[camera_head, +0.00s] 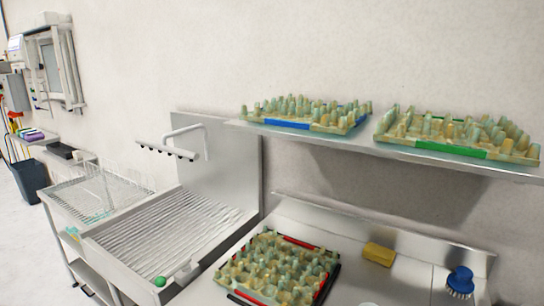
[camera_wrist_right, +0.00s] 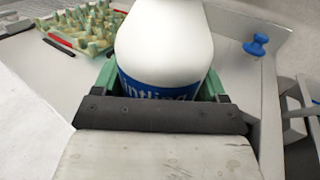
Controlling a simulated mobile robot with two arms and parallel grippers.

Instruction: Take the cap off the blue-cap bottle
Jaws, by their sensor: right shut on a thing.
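A white bottle (camera_wrist_right: 165,45) with a blue label band fills the middle of the right wrist view. Its top runs out of the frame, so no cap shows and I cannot tell its colour. My right gripper (camera_wrist_right: 159,82) is shut on the bottle, with its green fingers on either side of the body around the label. In the head view neither gripper shows. A small white shape (camera_head: 368,304) is cut off at the bottom edge there; I cannot tell what it is.
An egg tray with red edges (camera_head: 234,297) stands on the steel counter. A yellow sponge (camera_head: 379,254) and a blue brush (camera_head: 460,282) lie to its right. Blue-edged (camera_head: 287,123) and green-edged (camera_head: 440,149) egg trays stand on the shelf above. A ribbed sink (camera_head: 170,230) is at left.

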